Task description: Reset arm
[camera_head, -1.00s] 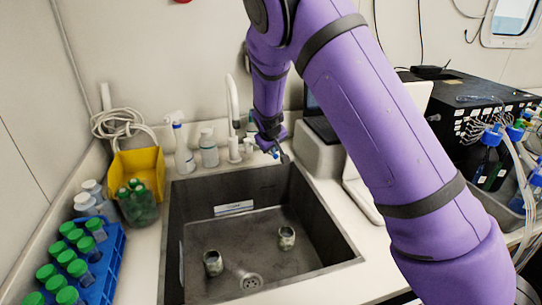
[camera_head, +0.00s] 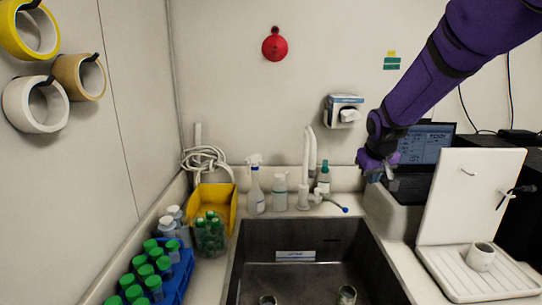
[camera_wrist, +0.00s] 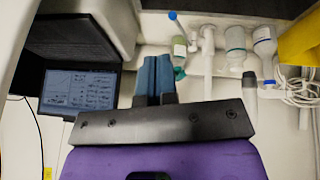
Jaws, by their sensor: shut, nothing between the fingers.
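My purple arm comes in from the upper right of the head view. My gripper (camera_head: 392,184) hangs at its end, in front of the laptop (camera_head: 425,145) and right of the sink tap (camera_head: 308,165). In the wrist view the two blue-grey fingers of my gripper (camera_wrist: 154,75) lie side by side, shut and empty. The laptop screen (camera_wrist: 78,91) is on the left there, and the tap (camera_wrist: 208,60) is to the right of the fingers. The gripper appears to touch nothing.
The sink (camera_head: 300,285) holds two small jars (camera_head: 347,294). Bottles (camera_head: 256,190) stand behind it. A yellow bin (camera_head: 212,205) and a blue rack (camera_head: 172,275) of green-capped tubes are on the left. A white drying board (camera_head: 470,205) with a cup (camera_head: 481,257) stands on the right.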

